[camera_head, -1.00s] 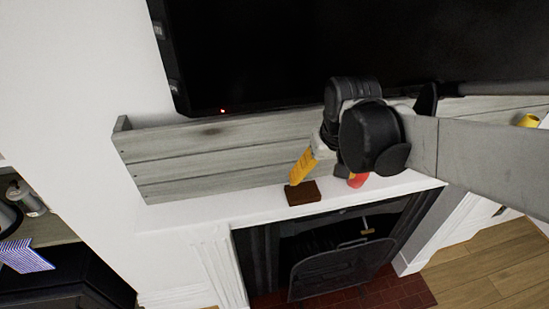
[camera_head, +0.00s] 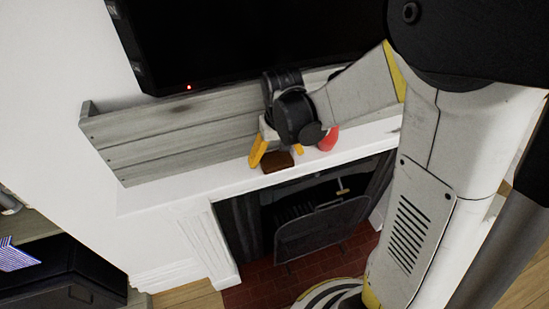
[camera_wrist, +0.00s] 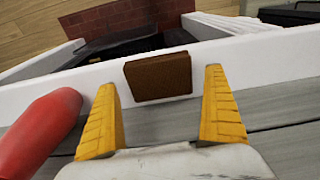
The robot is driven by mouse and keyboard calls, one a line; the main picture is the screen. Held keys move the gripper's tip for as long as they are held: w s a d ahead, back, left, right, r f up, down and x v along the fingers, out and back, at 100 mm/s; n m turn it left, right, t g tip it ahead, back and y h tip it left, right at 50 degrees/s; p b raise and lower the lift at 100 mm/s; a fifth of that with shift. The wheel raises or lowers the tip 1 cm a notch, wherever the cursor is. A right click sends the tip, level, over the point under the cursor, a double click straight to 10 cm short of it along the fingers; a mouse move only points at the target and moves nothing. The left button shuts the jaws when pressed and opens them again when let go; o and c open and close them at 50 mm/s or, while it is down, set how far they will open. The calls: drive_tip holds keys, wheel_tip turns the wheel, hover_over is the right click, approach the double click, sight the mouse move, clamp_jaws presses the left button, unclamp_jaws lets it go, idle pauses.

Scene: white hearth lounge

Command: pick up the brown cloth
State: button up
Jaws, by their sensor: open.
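The brown cloth (camera_head: 278,162) is a small folded block on the front part of the white mantel. In the wrist view the cloth (camera_wrist: 158,77) lies ahead of my gripper (camera_wrist: 162,82), between the lines of its two yellow fingers. My gripper (camera_head: 277,159) is open with nothing between its fingers. In the head view it is over the mantel with its fingers close around the cloth; I cannot tell whether they touch it. My wrist hides part of the mantel behind the cloth.
A red object (camera_head: 328,138) stands on the mantel right of the cloth; it shows close beside the left finger in the wrist view (camera_wrist: 38,135). A grey wooden plank box (camera_head: 180,145) runs behind, below a black television (camera_head: 230,40). The fireplace opening (camera_head: 310,215) is below the mantel.

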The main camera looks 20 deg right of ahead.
drive_tip(key=shift+w+f, duration=0.1)
drive_tip(key=shift+f, duration=0.55)
drive_tip(key=c, duration=1.3)
drive_tip(key=shift+r, duration=0.15)
